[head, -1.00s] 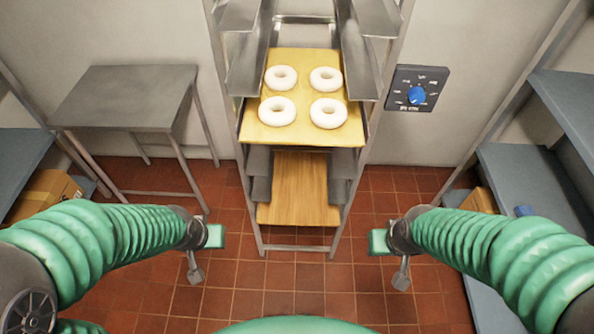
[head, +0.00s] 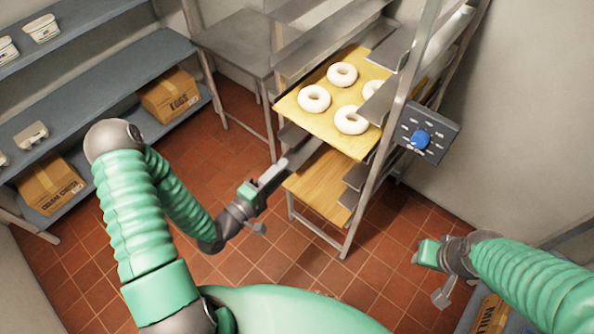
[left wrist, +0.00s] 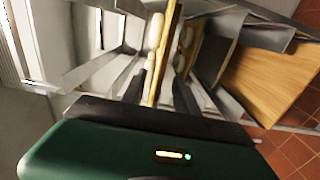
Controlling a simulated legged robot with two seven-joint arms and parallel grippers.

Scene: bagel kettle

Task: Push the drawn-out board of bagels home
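A light wooden board (head: 316,122) carries several pale ring bagels (head: 342,75) in the metal rack (head: 372,190). Its front edge appears to stick out past the rack's front. In the left wrist view the board (left wrist: 163,55) shows edge-on, with bagels (left wrist: 184,50) beside it. My left gripper (head: 284,168) is in front of the rack, below the board's front left corner, apparently apart from the board.
An empty wooden board (head: 322,185) sits lower in the rack. A steel table (head: 235,42) stands left of the rack. Shelves with boxes (head: 170,95) line the left. Tiled floor lies open between.

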